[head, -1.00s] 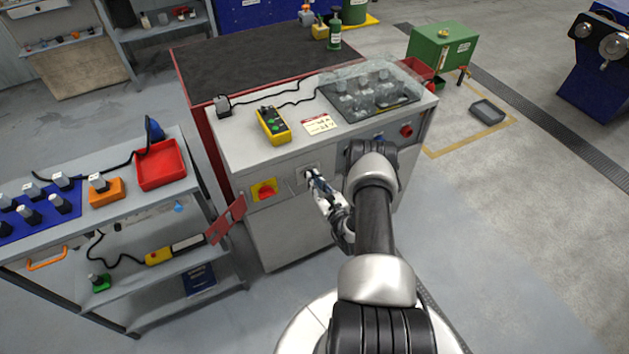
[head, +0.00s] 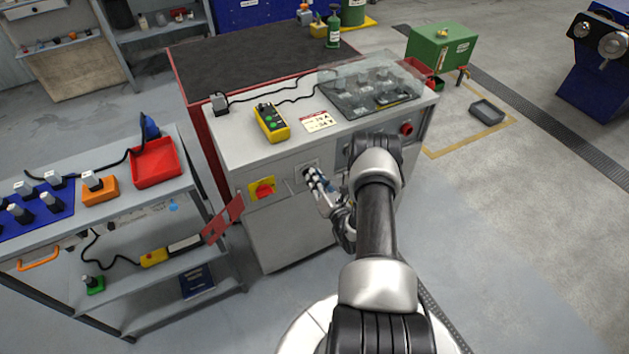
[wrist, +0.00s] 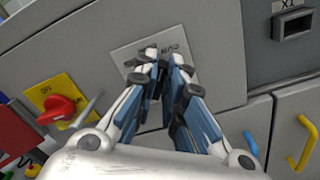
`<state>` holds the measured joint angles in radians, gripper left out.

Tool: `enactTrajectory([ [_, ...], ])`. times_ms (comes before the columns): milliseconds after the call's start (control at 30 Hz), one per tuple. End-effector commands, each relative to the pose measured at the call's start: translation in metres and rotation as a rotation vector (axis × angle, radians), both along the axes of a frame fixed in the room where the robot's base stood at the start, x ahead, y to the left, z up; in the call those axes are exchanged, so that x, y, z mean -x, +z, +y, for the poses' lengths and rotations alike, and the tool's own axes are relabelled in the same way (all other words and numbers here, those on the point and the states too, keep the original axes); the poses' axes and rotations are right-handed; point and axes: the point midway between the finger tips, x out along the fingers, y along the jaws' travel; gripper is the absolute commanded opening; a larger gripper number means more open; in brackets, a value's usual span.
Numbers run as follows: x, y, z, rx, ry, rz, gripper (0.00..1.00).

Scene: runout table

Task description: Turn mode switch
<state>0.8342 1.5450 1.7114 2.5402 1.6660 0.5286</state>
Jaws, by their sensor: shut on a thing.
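The mode switch plate (wrist: 128,57), pale grey with dark lettering, is on the sloped front of the grey cabinet. In the head view the plate (head: 306,166) is right of a yellow and red rotary switch. My gripper (wrist: 168,72) is at the plate, its two blue and white fingers shut on the mode switch. The fingertips and pads hide the switch knob, so I cannot read its position. In the head view my gripper (head: 313,174) reaches the cabinet front from below right.
The red rotary switch on its yellow plate (wrist: 61,106) is close to my left finger. Yellow (wrist: 304,142) and blue (wrist: 251,143) handles are on the doors at right. A yellow pendant (head: 271,121) and clear cover (head: 370,83) are on the cabinet top. A trolley (head: 101,225) stands left.

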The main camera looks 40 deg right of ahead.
Motion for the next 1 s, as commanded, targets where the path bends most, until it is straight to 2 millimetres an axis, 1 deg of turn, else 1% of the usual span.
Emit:
enactTrajectory([
  [200,0.0007,-0.0025,-0.0002,-0.115,0.001,-0.025,0.0],
  [400,0.0007,-0.0024,-0.0008,-0.171,0.001,-0.038,0.0],
  [900,0.0007,-0.0022,-0.0008,-0.189,0.001,-0.042,0.0],
  [933,0.0007,-0.0022,-0.0008,-0.189,0.001,-0.042,0.11],
  [1000,0.0006,-0.0021,-0.0009,-0.188,0.001,-0.042,0.16],
])
